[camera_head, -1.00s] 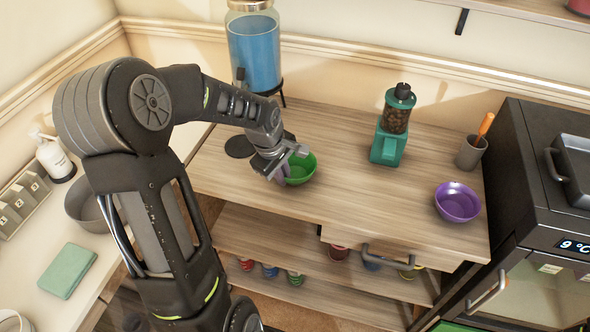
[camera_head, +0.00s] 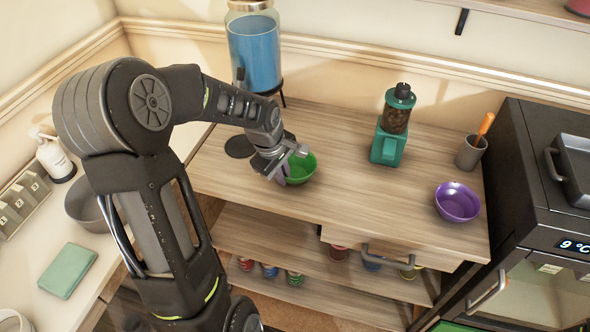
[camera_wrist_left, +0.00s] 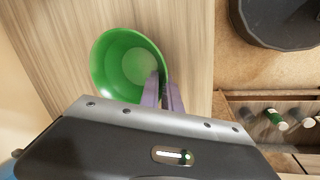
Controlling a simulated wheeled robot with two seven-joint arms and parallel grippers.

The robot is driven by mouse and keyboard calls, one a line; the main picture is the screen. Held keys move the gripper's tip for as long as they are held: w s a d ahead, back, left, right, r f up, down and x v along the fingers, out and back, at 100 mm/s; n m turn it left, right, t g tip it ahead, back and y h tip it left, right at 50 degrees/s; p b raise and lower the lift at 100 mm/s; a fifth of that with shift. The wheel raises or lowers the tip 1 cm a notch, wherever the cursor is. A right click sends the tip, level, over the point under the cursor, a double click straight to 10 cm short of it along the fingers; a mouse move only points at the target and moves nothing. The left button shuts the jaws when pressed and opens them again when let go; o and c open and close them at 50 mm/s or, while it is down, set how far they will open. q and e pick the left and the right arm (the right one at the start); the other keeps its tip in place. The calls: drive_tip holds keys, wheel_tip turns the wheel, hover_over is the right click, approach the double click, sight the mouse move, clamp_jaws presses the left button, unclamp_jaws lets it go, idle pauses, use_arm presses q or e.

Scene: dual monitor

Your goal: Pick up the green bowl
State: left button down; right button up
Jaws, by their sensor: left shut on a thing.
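The green bowl (camera_head: 302,168) sits on the wooden counter near its front left part, upright. My left gripper (camera_head: 284,174) is at the bowl's left side, shut on its rim. In the left wrist view the bowl (camera_wrist_left: 122,62) opens toward the camera. There the gripper's fingers (camera_wrist_left: 160,92) pinch the bowl's wall, one finger inside and one outside. The bowl's base is hidden, so I cannot tell whether it touches the counter. My right gripper is not in view.
A purple bowl (camera_head: 457,202) and a teal grinder (camera_head: 391,135) stand to the right on the wooden counter (camera_head: 345,190). A blue-filled dispenser (camera_head: 254,52) stands behind my left arm. A grey cup (camera_head: 470,153) and black fridge (camera_head: 555,160) are at the right.

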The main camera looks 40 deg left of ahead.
use_arm(q)
drive_tip(key=shift+s, duration=0.1)
idle(0.3)
wheel_tip(320, 180, up, 10)
idle(0.5)
idle(0.6)
